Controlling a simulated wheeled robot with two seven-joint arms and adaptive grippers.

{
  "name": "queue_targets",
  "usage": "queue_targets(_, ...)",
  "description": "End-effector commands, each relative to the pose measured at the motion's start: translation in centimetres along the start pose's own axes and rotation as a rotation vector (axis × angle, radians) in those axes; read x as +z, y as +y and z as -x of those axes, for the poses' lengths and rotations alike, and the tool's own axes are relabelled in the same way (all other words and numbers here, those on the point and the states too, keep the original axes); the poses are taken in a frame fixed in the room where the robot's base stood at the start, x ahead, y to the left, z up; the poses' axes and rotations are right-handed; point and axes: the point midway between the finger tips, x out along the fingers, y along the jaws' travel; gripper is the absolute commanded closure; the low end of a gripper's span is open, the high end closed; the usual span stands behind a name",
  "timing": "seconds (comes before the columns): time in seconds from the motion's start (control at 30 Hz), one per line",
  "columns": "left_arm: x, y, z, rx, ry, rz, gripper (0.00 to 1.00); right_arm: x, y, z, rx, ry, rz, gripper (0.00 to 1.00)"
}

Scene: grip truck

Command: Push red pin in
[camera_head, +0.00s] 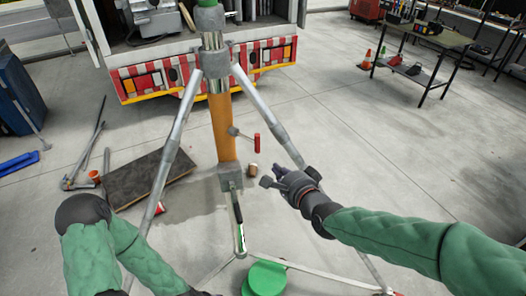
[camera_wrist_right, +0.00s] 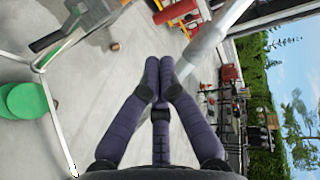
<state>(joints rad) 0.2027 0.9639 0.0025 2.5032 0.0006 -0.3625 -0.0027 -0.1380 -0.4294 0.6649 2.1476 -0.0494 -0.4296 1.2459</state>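The red pin (camera_head: 257,142) is a small upright red cylinder in the head view, just right of the orange post (camera_head: 222,125). It appears at the end of a thin grey rod (camera_head: 240,133) coming from the post; the exact joint is too small to tell. My right gripper (camera_head: 272,178) is below and slightly right of the red pin, apart from it in the picture. In the right wrist view its dark purple fingers (camera_wrist_right: 159,66) are drawn together at the tips, with nothing visible between them. My left arm shows at lower left, but its gripper is out of frame.
Grey tripod legs (camera_head: 268,118) spread around the post. A green disc (camera_head: 265,279) sits low in front. A dark board (camera_head: 150,177) lies on the floor at left. A truck's red-striped rear (camera_head: 140,84) stands behind. A tool table (camera_head: 436,38) stands at right, with open floor before it.

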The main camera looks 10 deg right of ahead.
Motion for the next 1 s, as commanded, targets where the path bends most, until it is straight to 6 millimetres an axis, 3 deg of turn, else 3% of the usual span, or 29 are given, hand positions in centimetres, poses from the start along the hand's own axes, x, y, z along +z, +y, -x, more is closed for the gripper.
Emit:
queue_targets(0.6,0.0,0.1,0.2,0.000,0.000,0.000,0.41,0.0,-0.6,-9.0,0.001,-0.001,0.001,1.00)
queue_targets(1.0,0.0,0.1,0.3,0.000,0.000,0.000,0.41,0.0,-1.2,-10.9,0.000,0.000,0.001,1.00)
